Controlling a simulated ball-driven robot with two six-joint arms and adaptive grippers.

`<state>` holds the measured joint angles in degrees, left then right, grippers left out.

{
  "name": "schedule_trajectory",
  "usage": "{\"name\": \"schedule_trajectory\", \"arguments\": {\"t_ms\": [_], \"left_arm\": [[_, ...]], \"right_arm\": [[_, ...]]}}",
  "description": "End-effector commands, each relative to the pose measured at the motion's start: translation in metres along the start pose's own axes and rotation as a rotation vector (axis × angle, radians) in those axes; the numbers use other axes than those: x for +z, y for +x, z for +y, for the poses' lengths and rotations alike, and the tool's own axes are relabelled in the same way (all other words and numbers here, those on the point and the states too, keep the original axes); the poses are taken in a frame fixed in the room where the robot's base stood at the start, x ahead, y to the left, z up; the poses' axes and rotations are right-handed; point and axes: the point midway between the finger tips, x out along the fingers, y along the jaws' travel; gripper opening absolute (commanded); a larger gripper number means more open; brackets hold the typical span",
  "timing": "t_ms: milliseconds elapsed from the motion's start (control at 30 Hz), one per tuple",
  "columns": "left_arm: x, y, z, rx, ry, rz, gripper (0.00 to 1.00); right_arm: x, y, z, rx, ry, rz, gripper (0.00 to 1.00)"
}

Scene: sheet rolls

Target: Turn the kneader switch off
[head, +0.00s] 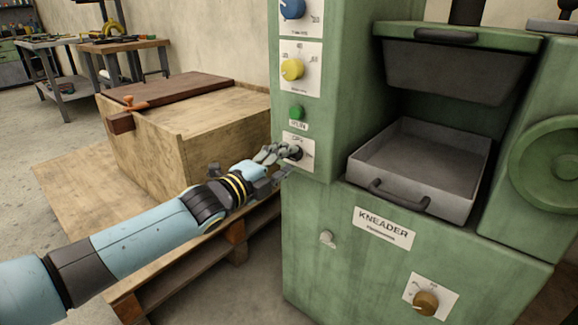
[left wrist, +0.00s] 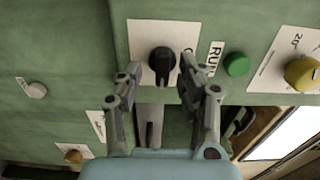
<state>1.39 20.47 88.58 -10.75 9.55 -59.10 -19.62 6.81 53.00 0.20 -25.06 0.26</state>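The kneader (head: 312,270) is a green machine at the right of the head view. A black rotary switch (left wrist: 162,66) on a white label plate (left wrist: 146,38) shows in the left wrist view. Its lettering is partly hidden. In the head view the plate (head: 297,140) is low on the left panel, and my fingers partly cover the switch. My left gripper (head: 287,163) is at this switch. In the left wrist view its fingers (left wrist: 158,78) are open, one on each side of the black knob, with gaps visible. My right gripper is in neither view.
A green RUN button (head: 297,113) and a yellow knob (head: 292,69) sit above the switch. A blue knob (head: 292,9) is higher. A grey tray (head: 415,170) and a brown knob (head: 426,302) are to the right. A wooden crate (head: 190,140) stands behind my left arm.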

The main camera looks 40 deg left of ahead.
Motion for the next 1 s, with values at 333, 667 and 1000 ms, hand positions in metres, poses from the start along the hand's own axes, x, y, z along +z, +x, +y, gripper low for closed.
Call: {"name": "schedule_trajectory", "arguments": {"t_ms": [333, 667, 1000], "left_arm": [[0.000, 0.018, -0.002, 0.000, 0.000, 0.001, 0.38], [0.000, 0.018, -0.002, 0.000, 0.000, 0.001, 0.18], [0.000, 0.017, -0.002, 0.000, -0.002, 0.001, 0.00]], "right_arm": [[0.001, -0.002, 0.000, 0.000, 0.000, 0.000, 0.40], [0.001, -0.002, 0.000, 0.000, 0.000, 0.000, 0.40], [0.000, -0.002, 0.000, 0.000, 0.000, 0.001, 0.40]]}}
